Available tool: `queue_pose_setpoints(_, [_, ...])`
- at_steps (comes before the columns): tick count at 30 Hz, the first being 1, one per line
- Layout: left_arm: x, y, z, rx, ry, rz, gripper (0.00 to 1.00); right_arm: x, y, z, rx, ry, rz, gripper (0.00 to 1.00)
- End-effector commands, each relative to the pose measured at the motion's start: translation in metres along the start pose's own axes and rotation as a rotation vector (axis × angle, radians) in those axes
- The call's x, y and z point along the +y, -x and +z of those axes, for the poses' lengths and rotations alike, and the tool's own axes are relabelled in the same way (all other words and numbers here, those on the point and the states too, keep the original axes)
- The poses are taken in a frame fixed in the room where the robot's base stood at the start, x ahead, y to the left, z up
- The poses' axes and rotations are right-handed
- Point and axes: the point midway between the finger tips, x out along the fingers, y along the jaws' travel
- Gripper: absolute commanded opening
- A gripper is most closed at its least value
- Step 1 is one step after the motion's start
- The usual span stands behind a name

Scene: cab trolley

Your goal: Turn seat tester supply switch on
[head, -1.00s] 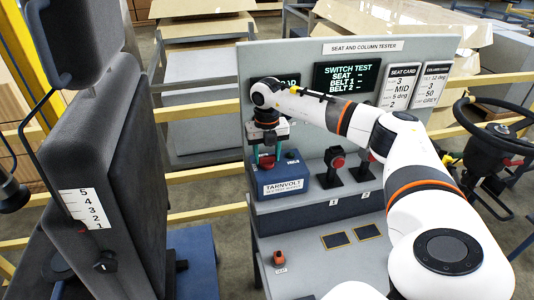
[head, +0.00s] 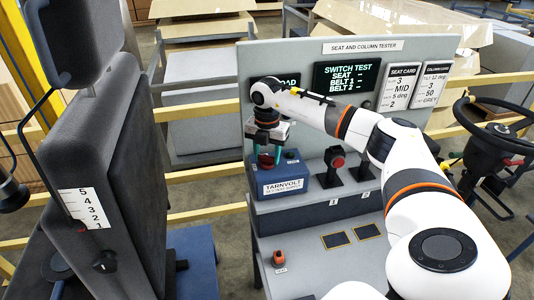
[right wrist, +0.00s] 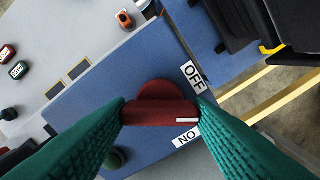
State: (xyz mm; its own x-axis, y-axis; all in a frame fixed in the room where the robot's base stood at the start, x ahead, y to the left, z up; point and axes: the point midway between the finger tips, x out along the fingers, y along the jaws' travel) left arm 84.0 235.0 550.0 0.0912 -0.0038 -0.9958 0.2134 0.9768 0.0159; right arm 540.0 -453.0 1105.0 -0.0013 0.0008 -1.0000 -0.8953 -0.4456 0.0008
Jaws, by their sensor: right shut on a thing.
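The blue supply box marked TARNVOLT (head: 284,186) stands on the tester's ledge, below the switch test screen (head: 346,77). My right gripper (head: 268,162) points down over its left part. In the right wrist view, my gripper's green fingers (right wrist: 161,112) are shut on the bar of the red rotary switch (right wrist: 150,114). A white mark lies at the bar's right end, between the OFF label (right wrist: 193,77) and the ON label (right wrist: 187,138), nearer ON. In the head view the switch is mostly hidden by the gripper. My left gripper is not in view.
Two black stands with red buttons (head: 335,162) stand right of the box. A dark seat (head: 100,170) stands at the left, and a steering wheel (head: 495,117) at the right.

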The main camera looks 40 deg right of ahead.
Motion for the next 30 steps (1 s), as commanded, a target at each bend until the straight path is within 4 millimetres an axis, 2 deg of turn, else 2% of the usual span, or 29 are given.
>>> queue_pose_setpoints(18, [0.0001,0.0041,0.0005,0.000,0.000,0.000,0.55,-0.0006,0.0024,-0.0008,0.002,-0.584,-0.004,0.25])
queue_pose_setpoints(30, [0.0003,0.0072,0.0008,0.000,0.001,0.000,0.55,-0.0007,0.0028,-0.0011,0.001,-0.872,-0.006,0.25])
